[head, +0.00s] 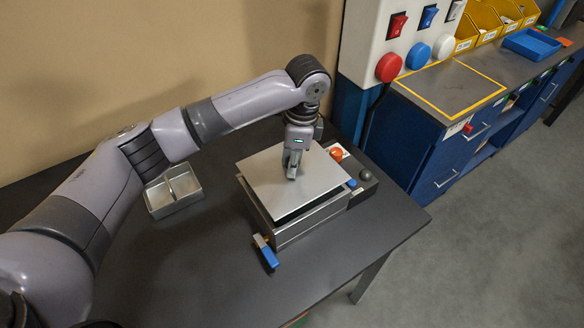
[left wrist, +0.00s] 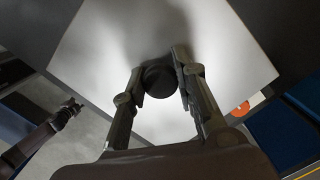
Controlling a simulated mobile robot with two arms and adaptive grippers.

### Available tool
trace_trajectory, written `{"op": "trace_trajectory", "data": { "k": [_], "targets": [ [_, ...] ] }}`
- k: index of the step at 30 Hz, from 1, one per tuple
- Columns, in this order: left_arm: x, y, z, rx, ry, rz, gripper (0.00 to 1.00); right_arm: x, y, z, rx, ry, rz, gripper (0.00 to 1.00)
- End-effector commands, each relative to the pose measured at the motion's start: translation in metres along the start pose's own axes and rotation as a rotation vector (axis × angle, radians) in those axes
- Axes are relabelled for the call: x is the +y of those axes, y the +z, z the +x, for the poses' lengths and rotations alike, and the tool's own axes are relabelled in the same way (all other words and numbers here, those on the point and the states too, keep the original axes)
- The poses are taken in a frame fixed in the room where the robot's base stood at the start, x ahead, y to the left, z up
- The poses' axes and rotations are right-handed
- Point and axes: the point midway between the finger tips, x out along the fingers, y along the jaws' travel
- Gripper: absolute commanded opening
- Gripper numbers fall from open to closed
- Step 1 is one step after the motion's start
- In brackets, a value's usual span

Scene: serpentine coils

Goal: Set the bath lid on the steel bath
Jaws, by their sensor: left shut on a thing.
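The bath lid (head: 270,178) is a flat pale grey plate with a dark round knob (left wrist: 160,80). My left gripper (head: 292,172) points down over it and is shut on the knob. In the left wrist view the lid (left wrist: 215,45) fills most of the picture, with a finger on each side of the knob. The steel bath (head: 300,229) is a box on the dark table, right under the lid. A dark gap shows between the lid and the bath's near rim. The lid hides the bath's inside. My right gripper (left wrist: 70,110) shows small at the left of the wrist view.
An orange-red knob (head: 336,154) and a dark knob (head: 366,175) sit on the bath's right side. A blue-handled lever (head: 267,252) sticks out at the front. A divided metal tray (head: 173,191) stands left of the bath. The table (head: 200,270) is clear in front.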

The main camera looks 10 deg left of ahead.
Motion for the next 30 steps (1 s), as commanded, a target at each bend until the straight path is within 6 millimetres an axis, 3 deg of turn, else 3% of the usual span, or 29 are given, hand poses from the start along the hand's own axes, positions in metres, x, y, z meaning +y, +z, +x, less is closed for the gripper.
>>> {"op": "trace_trajectory", "data": {
  "k": [6,27,28,30],
  "targets": [
    [0.001,-0.003,0.029,-0.002,0.002,0.000,0.00,0.001,-0.001,-0.007,0.001,0.001,0.001,0.40],
    [0.001,-0.005,0.043,-0.002,0.002,0.000,0.00,-0.001,-0.003,-0.011,0.003,-0.001,0.002,0.40],
    [0.001,-0.004,0.043,-0.002,0.002,0.000,0.28,-0.001,-0.003,-0.010,0.004,-0.001,0.002,0.40],
    [0.001,-0.005,0.043,-0.002,0.002,0.000,0.33,-0.002,-0.004,-0.010,0.004,-0.003,0.003,0.40]
  ]
}}
